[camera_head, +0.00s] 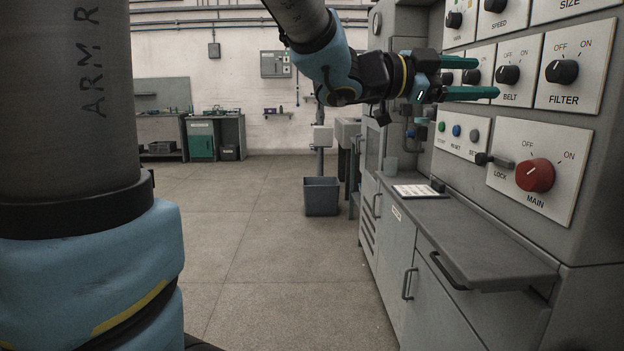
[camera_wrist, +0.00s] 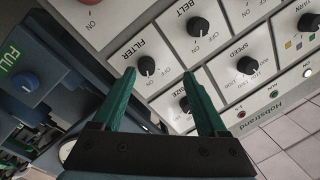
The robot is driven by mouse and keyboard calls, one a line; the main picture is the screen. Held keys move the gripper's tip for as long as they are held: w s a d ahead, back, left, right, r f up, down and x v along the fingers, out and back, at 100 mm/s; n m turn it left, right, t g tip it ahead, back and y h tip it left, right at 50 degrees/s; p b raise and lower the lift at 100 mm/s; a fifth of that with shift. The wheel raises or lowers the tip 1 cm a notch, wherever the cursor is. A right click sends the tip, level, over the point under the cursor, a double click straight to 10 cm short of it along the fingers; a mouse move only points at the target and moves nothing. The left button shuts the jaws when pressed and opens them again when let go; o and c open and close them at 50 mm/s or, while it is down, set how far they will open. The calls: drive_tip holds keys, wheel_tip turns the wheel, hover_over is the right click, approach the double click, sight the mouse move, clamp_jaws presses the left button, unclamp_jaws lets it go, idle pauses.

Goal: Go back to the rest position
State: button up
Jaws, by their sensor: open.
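My gripper (camera_head: 485,77) is raised in front of the control panel at upper right, its two green fingers parted and pointing at the panel. In the wrist view my gripper (camera_wrist: 157,73) is open with nothing held between the fingers. The black FILTER knob (camera_head: 562,71) is right of the fingertips in the head view. The FILTER knob also shows beyond the gap between the fingers in the wrist view (camera_wrist: 146,65). The BELT knob (camera_head: 508,74) is close by the fingertips. I see no clear contact with any knob. The SIZE knob (camera_wrist: 187,103) is partly hidden by a finger.
The red MAIN knob (camera_head: 535,175) and LOCK lever (camera_head: 495,160) sit lower on the panel. A grey counter (camera_head: 470,238) juts out below, with a white sheet (camera_head: 418,191). A grey bin (camera_head: 321,196) stands behind. The floor (camera_head: 275,245) left of the cabinet is clear.

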drive_tip(key=w+a+f+n+t+y+p, duration=0.2)
drive_tip(key=w+a+f+n+t+y, duration=0.4)
drive_tip(key=w+a, duration=0.25)
drive_tip(key=w+a+f+n+t+y+p, duration=0.1)
drive_tip(key=w+a+f+n+t+y, duration=0.3)
drive_tip(key=w+a+f+n, duration=0.5)
drive_tip(key=s+a+f+n+g+y+p, duration=0.1)
drive_tip(key=s+a+f+n+g+y, duration=0.2)
drive_tip(key=a, duration=0.4)
drive_tip(key=s+a+f+n+g+y+p, duration=0.1)
drive_tip(key=s+a+f+n+y, duration=0.15)
drive_tip(key=a+f+y, duration=0.35)
drive_tip(key=s+a+f+n+g, duration=0.2)
drive_tip(key=s+a, duration=0.1)
drive_tip(key=s, duration=0.2)
drive_tip(key=s+a+f+n+g+p, duration=0.1)
drive_tip(key=s+a+f+g, duration=0.2)
drive_tip(key=s, duration=0.3)
drive_tip(key=shift+s+a+n+g+h+p, duration=0.2)
drive_tip(key=shift+a+n+g+h+p, duration=0.1)
drive_tip(key=shift+a+n+h, duration=0.15)
